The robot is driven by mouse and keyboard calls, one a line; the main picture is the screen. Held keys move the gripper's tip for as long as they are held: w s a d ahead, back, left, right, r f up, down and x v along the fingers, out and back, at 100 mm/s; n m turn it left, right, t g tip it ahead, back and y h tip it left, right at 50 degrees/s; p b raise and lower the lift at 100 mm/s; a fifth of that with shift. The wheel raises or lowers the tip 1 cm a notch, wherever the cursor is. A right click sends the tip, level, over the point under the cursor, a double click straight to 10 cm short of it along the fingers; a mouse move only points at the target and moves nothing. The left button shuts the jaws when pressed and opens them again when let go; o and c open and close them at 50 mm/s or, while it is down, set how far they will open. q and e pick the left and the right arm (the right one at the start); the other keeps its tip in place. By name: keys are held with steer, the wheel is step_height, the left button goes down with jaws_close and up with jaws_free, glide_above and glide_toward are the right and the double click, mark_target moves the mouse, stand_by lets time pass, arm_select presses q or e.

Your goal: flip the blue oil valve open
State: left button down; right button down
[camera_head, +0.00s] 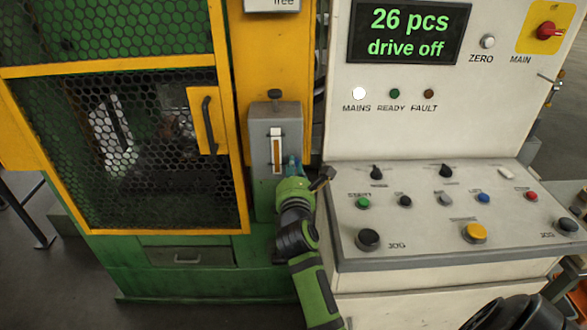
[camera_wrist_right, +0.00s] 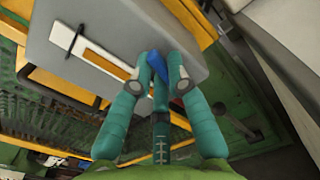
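The blue oil valve lever (camera_wrist_right: 157,66) shows in the right wrist view, at the edge of a grey oil unit (camera_wrist_right: 200,20) with a sight gauge. My right gripper (camera_wrist_right: 157,75) has its teal fingers on both sides of the lever and seems closed in on it. The fingertips hide part of the lever. In the head view my right gripper (camera_head: 291,166) is at the lower right of the grey oil unit (camera_head: 262,125), and the lever is hard to make out there. My left gripper is not in view.
A control desk (camera_head: 430,262) with buttons and knobs stands close to the right of my right arm. A mesh guard door (camera_head: 120,140) with a yellow frame is on the left. The display (camera_head: 410,30) reads "26 pcs, drive off".

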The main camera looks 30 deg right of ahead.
steer(key=n+p, duration=0.2)
steer(key=n, duration=0.1)
steer(key=shift+w+a, duration=0.1)
steer(key=shift+a, duration=0.1)
steer(key=c, duration=1.2)
jaws_free()
